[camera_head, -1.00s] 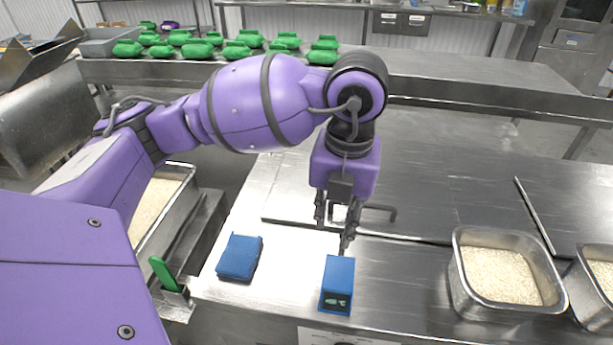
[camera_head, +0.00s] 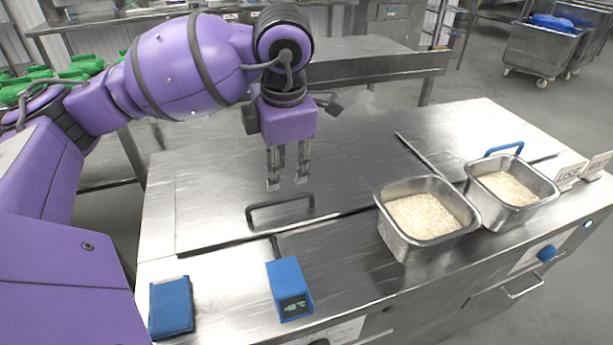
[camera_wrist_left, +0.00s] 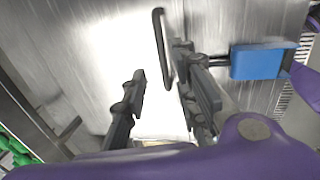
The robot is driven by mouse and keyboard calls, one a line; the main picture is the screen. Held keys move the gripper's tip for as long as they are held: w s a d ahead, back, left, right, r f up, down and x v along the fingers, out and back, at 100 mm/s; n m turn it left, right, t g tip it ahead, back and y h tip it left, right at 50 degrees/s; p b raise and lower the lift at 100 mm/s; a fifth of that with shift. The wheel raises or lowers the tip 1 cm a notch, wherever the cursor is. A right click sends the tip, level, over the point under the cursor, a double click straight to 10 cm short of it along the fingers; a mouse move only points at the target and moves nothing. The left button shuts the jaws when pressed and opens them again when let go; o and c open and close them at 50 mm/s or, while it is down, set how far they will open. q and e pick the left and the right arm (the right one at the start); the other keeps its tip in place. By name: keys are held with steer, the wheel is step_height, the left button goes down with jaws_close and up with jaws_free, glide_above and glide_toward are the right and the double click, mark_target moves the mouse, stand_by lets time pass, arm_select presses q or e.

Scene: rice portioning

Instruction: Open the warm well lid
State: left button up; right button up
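The warm well lid (camera_head: 230,205) is a flat steel panel lying closed in the counter top. Its dark bar handle (camera_head: 280,205) stands near the front edge. My left gripper (camera_head: 288,184) points down over the lid, just behind the handle as seen by the head camera. Its two fingers are apart with nothing between them. In the left wrist view, the handle (camera_wrist_left: 161,45) lies beyond the open left gripper (camera_wrist_left: 165,80), close to one finger. I cannot tell whether they touch. My right gripper is not in view.
A blue temperature unit (camera_head: 289,288) with a thin probe sits in front of the handle. A folded blue cloth (camera_head: 171,306) lies at front left. Two steel pans of rice (camera_head: 423,216) (camera_head: 509,187) stand to the right. A second lid has a blue handle (camera_head: 504,149).

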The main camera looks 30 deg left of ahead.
mark_target(285, 198)
arm_select(q)
steer(key=f, duration=0.5)
steer(key=w+a+f, duration=0.1)
steer(key=f, duration=0.1)
steer(key=shift+f, duration=0.35)
jaws_close()
steer(key=shift+r, duration=0.1)
